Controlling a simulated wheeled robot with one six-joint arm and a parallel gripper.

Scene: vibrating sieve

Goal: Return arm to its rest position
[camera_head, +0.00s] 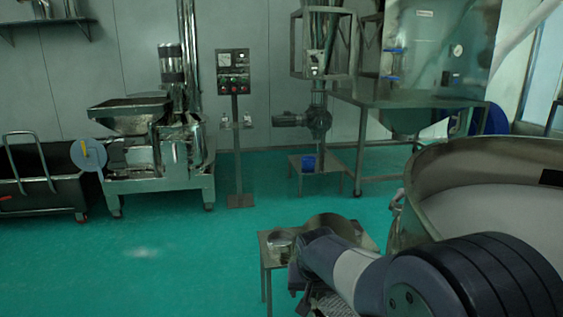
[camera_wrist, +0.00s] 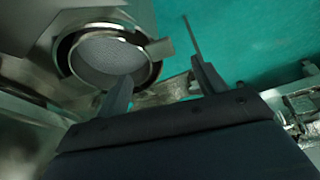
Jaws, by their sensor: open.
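My arm (camera_head: 350,270) reaches in from the lower right in the head view, bent low in front of a small metal stand (camera_head: 265,262). In the wrist view my gripper (camera_wrist: 160,68) has its two fingers apart, with nothing held between them. The left finger overlaps the edge of a round metal ring with a grey mesh (camera_wrist: 105,58); I cannot tell whether they touch. The right finger shows against the green floor. The gripper's fingers cannot be made out in the head view.
A round metal pan (camera_head: 281,241) and a wider round metal part (camera_head: 333,226) are on the small stand. A large steel bowl (camera_head: 425,185) stands close on the right. A steel machine (camera_head: 155,185), control post (camera_head: 236,150) and metal table (camera_head: 430,98) stand behind. The green floor (camera_head: 160,255) at left is clear.

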